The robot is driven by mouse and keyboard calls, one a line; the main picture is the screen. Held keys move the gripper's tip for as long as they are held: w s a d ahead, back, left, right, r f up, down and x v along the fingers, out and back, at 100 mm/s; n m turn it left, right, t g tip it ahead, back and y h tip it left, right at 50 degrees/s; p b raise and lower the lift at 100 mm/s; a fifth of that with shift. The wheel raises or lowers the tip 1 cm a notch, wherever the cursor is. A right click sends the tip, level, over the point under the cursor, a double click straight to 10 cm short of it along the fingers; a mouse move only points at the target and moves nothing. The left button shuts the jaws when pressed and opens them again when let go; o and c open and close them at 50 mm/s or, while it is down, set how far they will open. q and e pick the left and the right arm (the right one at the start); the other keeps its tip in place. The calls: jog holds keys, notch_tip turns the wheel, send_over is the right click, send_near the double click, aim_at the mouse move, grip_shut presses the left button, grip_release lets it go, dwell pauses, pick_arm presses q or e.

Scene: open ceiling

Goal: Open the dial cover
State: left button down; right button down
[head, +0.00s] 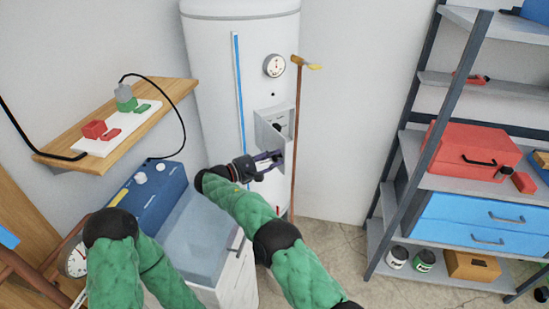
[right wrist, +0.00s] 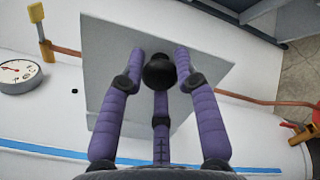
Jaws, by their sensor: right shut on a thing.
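The dial cover (head: 267,134) is a light grey plate on the front of the white tank (head: 222,50). My right gripper (head: 272,162) is at the cover's lower part. Its purple fingers (right wrist: 160,54) are shut on the knob, one on each side. My left gripper is out of view; only its green arm shows at lower left.
A round gauge (head: 274,66) and a copper pipe (head: 297,135) with a yellow-handled valve (head: 308,64) are close to the cover. A wooden shelf (head: 170,92) is at left, a metal rack (head: 425,130) at right.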

dwell(0.3)
jog(key=c, duration=0.9)
grip_release()
jog(key=shift+r, duration=0.1)
jog(key=shift+s+a, duration=0.1)
jog(key=v, duration=0.7)
jog(key=shift+a, duration=0.1)
